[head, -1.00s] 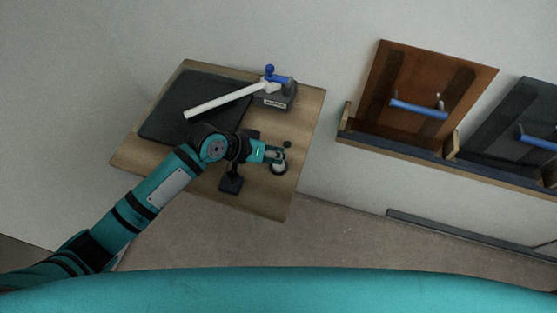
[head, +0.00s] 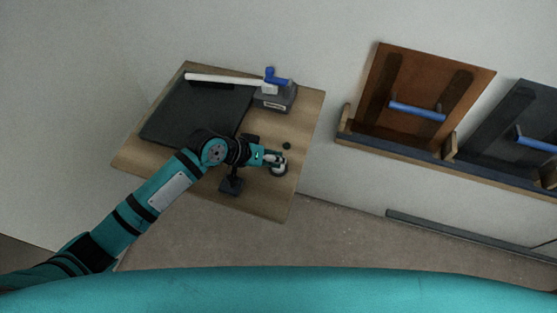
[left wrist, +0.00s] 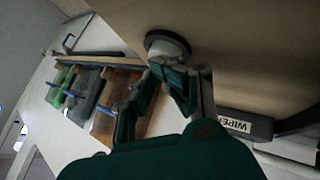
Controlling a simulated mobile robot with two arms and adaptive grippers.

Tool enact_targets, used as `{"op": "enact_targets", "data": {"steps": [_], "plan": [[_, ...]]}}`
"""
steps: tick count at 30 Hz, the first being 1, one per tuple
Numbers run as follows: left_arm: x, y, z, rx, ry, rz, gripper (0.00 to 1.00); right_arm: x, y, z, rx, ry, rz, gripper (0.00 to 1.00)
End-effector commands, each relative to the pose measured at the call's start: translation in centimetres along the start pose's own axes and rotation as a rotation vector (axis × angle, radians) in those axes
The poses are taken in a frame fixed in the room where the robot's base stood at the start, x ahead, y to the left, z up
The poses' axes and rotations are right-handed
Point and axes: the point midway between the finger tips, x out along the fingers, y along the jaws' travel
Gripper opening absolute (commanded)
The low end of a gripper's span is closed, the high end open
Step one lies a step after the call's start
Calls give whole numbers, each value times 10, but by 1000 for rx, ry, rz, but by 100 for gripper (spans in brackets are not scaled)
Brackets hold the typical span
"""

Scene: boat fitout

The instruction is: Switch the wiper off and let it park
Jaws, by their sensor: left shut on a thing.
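The white wiper arm (head: 225,79) runs left from a grey motor box (head: 275,98) with a blue part on top, along the far edge of the dark square panel (head: 190,112). A round knob (head: 279,170) with a dark rim sits on the board's right part; it also shows in the left wrist view (left wrist: 168,46). My left gripper (head: 274,158) is shut on this knob, its fingers partly covering it. The knob's pointer position cannot be told. A label reading WIPER (left wrist: 235,124) shows in the left wrist view. My right gripper is not in view.
The wooden board (head: 255,205) carries all this, with a small dark round spot (head: 287,146) near the knob. To the right, a wall rack (head: 395,151) holds a brown panel (head: 388,85) and a dark panel (head: 515,110), each with a blue handle.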

Motion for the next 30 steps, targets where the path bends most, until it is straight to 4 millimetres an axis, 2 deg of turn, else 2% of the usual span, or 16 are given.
{"op": "enact_targets", "data": {"steps": [11, 27, 30], "plan": [[-4, 2, -5, 2, 5, -1, 0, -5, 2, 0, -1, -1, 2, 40], [-43, 31, -33, 2, 8, 2, 0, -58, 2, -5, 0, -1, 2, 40], [-45, 33, -35, 2, 8, 2, 0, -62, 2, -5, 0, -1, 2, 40]]}}
